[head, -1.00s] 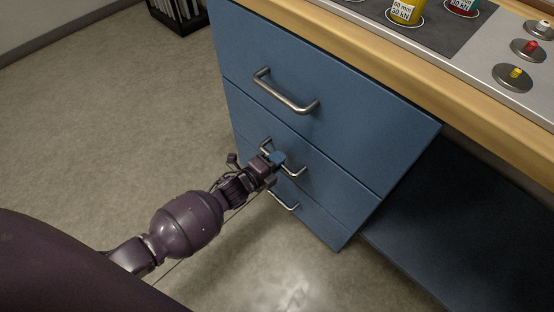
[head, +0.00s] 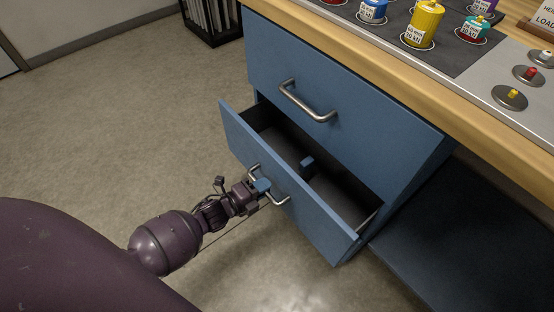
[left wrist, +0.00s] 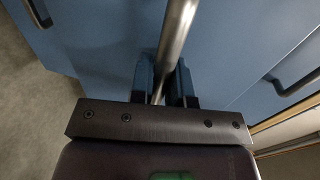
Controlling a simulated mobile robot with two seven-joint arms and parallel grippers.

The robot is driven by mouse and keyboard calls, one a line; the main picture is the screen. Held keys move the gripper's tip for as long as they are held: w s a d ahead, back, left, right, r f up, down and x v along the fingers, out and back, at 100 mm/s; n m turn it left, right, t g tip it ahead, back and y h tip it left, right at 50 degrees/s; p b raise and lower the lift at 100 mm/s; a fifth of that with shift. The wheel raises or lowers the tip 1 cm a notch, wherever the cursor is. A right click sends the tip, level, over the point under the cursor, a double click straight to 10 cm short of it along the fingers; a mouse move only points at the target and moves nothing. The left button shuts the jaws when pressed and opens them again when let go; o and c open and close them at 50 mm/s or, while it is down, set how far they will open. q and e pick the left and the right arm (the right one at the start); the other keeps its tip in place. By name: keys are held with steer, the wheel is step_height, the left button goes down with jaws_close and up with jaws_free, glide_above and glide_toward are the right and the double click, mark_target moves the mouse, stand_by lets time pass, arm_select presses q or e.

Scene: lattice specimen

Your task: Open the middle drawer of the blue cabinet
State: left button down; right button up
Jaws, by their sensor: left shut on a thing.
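The blue cabinet (head: 350,100) stands under a wooden-edged worktop. Its middle drawer (head: 310,215) is pulled well out, and its dark inside shows, with a small blue block (head: 307,164) in it. The top drawer is shut. My left gripper (head: 262,186) is shut on the middle drawer's metal bar handle (head: 282,201). In the left wrist view the bar (left wrist: 176,35) passes between the two blue-padded fingers (left wrist: 163,85). The lower drawer is mostly hidden behind the open one. My right gripper is not in view.
The worktop (head: 400,90) carries several coloured weights, including a yellow one (head: 424,24), and small knobs on discs (head: 510,97). A dark rack (head: 212,20) stands on the floor behind the cabinet. The floor (head: 130,130) to the left is clear.

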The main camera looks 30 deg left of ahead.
arm_select(q)
steer(key=f+p+v, duration=0.1)
steer(key=f+v, duration=0.1)
steer(key=v, duration=0.8)
steer(key=f+v, duration=0.2)
steer(key=v, duration=0.8)
steer(key=shift+s+a+p, duration=0.2)
steer(key=shift+s+p, duration=0.15)
steer(key=shift+s, duration=0.25)
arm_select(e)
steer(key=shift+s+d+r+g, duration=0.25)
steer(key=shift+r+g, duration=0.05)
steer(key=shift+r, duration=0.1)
arm_select(q)
steer(key=c, duration=1.1)
jaws_free()
steer(key=p+v, duration=0.1)
steer(key=v, duration=1)
steer(key=shift+p, duration=0.3)
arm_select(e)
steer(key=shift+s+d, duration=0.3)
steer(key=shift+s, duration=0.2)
